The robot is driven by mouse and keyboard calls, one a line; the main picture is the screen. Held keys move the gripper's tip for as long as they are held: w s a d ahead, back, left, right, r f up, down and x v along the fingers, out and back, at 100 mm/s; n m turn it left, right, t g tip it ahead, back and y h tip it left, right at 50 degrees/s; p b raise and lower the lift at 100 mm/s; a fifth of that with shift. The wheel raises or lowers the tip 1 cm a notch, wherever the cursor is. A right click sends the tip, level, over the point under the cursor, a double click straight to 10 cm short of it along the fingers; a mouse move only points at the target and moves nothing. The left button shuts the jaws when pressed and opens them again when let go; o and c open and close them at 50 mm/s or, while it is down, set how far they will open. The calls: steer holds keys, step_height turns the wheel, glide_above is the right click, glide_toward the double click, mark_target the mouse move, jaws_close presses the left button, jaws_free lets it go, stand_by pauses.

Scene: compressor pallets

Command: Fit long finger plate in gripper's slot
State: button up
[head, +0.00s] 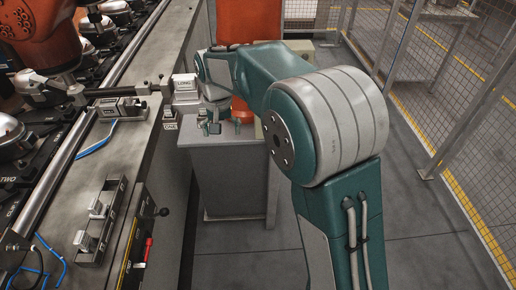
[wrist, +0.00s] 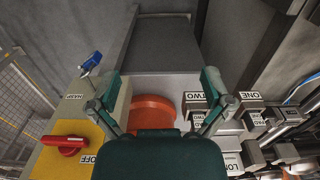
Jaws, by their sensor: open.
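My gripper (wrist: 160,80) is open, with its two teal fingers spread apart and nothing seen between them. In the head view my gripper (head: 220,123) is small, just above the top of a grey cabinet. A white LONG label (head: 184,82) marks a grey block at the bench edge, left of my wrist. I cannot make out the long finger plate apart from the blocks there, nor the slot in my gripper.
The grey cabinet (head: 231,170) stands beside the long metal bench (head: 128,150). Blocks marked TWO (wrist: 195,96) and ONE (wrist: 249,96) sit right of my gripper. A red switch (wrist: 63,141) on yellow is at left. Mesh fencing (head: 440,85) bounds the right; floor between is clear.

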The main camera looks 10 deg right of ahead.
steer(key=w+d+f, duration=0.1)
steer(key=d+f, duration=0.7)
steer(key=d, duration=0.1)
steer(key=shift+w+d+f, duration=0.15)
steer(key=shift+d+f, duration=0.2)
steer(key=shift+f, duration=0.05)
steer(key=shift+r, duration=0.1)
